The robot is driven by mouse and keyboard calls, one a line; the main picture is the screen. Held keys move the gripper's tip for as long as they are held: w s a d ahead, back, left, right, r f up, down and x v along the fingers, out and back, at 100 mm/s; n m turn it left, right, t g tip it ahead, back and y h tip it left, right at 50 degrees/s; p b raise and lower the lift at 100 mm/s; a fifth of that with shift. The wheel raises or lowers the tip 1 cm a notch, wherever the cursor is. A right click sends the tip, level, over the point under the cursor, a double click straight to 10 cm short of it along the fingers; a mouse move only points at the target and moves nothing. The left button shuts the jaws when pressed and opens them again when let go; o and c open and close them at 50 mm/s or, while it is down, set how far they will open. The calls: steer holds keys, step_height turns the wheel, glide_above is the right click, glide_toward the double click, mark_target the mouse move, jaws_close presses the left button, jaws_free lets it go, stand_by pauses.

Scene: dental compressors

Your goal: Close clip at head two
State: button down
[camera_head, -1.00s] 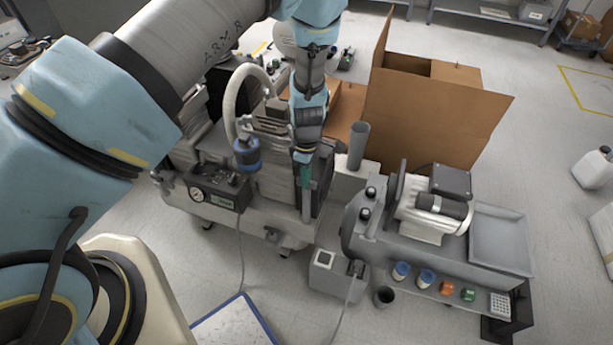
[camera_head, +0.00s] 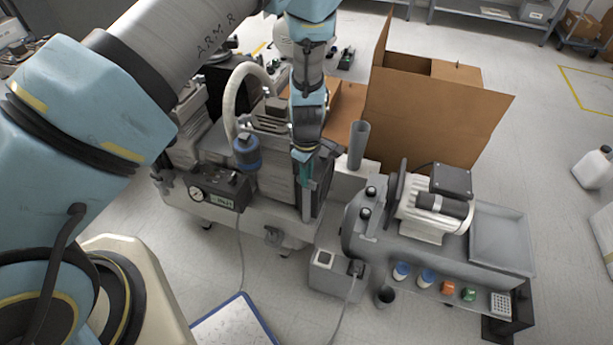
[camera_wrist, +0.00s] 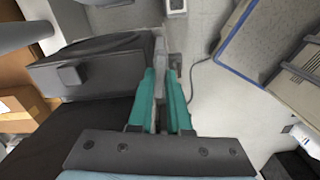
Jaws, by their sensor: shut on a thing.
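My gripper (camera_head: 306,178) points down at the right side of the finned compressor head (camera_head: 275,178) in the head view. In the wrist view, its two teal fingers (camera_wrist: 164,78) are close together on a narrow grey metal piece (camera_wrist: 159,48), which seems to be the clip. The fingers and wrist hide most of that piece, so I cannot tell whether the clip is latched. A dark boxy part of the machine (camera_wrist: 95,68) lies just left of the fingers in the wrist view.
A grey motor unit (camera_head: 430,215) stands to the right, with a grey upright tube (camera_head: 358,145) near my gripper. A large open cardboard box (camera_head: 430,115) is behind.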

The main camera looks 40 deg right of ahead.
steer(key=m+b, duration=0.1)
steer(key=m, duration=0.3)
steer(key=shift+m, duration=0.3)
steer(key=m, duration=0.3)
steer(key=shift+m+b, duration=0.35)
steer(key=shift+m, duration=0.05)
steer(key=m, duration=0.3)
steer(key=shift+b, duration=0.4)
steer(key=shift+m+b, duration=0.35)
steer(key=shift+m, duration=1.75)
steer(key=c, duration=0.9)
jaws_free()
steer(key=shift+o, duration=0.2)
step_height(320, 180, up, 11)
steer(key=b, duration=0.1)
